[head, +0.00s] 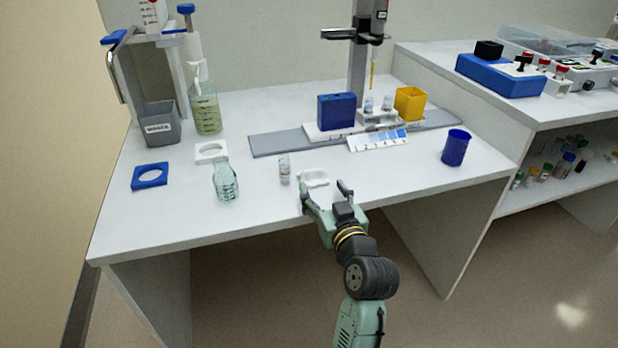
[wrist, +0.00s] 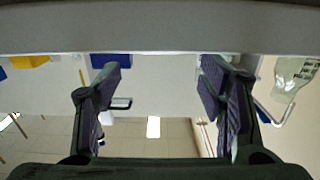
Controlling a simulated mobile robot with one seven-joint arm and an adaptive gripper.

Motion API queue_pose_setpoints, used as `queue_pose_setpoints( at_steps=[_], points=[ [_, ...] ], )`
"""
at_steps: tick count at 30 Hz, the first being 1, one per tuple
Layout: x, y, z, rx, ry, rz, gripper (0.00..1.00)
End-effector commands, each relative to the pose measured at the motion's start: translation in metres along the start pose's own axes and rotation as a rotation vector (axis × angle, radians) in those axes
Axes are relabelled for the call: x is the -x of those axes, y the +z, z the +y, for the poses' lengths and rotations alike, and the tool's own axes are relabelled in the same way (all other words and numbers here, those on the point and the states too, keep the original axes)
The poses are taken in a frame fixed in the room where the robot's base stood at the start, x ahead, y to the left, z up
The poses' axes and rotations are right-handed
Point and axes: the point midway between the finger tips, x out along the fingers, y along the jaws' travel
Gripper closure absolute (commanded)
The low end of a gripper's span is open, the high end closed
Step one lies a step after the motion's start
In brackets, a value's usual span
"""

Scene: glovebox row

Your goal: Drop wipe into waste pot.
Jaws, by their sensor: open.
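The wipe (head: 313,177) is a small white folded piece lying on the white bench near its front edge. The waste pot (head: 162,128) is a grey open-topped square container with a label, standing at the back left of the bench. My gripper (head: 325,190) is at the front edge of the bench, just in front of the wipe, its fingers apart and empty. In the wrist view my gripper (wrist: 162,75) also shows open, with nothing between its fingers. I cannot make out the wipe or the waste pot in the wrist view.
A small clear vial (head: 284,170) stands just left of the wipe, with a glass bottle (head: 226,182) further left. A blue cup (head: 456,148) stands right.

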Motion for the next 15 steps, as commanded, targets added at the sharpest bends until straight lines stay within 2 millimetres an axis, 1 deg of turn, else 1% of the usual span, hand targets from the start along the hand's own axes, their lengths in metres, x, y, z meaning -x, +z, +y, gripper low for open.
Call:
queue_pose_setpoints(
  at_steps=[1, 3, 8, 15],
  points=[
    [-0.007, -0.002, 0.000, 0.000, -0.002, 0.000, 0.37],
    [-0.015, -0.002, 0.000, 0.000, -0.001, 0.000, 0.37],
    [-0.026, -0.002, -0.001, 0.000, -0.003, -0.001, 0.37],
    [-0.061, -0.003, 0.001, 0.000, -0.003, -0.001, 0.37]
  ],
)
